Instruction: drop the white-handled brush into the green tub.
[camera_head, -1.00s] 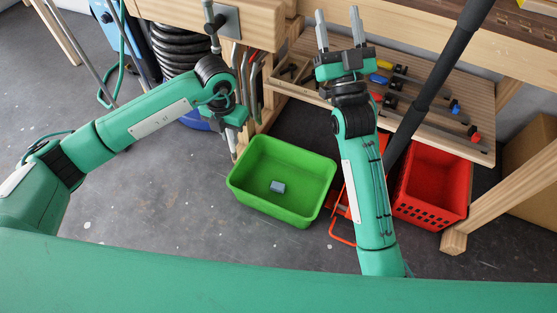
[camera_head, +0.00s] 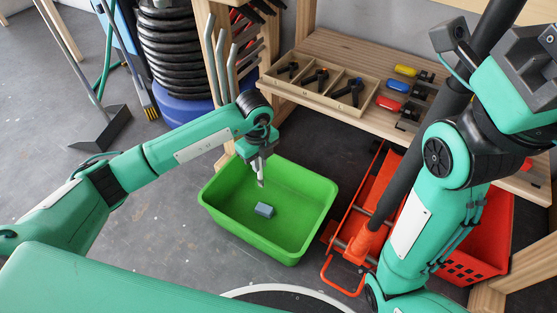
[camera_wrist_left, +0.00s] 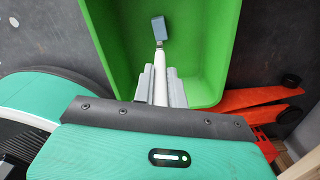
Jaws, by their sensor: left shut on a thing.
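The green tub (camera_head: 218,205) stands on the floor, and it fills the upper middle of the left wrist view (camera_wrist_left: 215,85). My left gripper (camera_head: 259,166) is over the tub's back left part, pointing down. In the left wrist view its two grey fingers (camera_wrist_left: 160,85) are shut on the white handle of the brush (camera_wrist_left: 160,72).
An orange metal frame (camera_head: 362,243) stands right of the tub, with a red crate (camera_head: 490,230) beyond it. A low wooden shelf with a divided tray (camera_head: 318,88) is behind. Open floor lies left of the tub.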

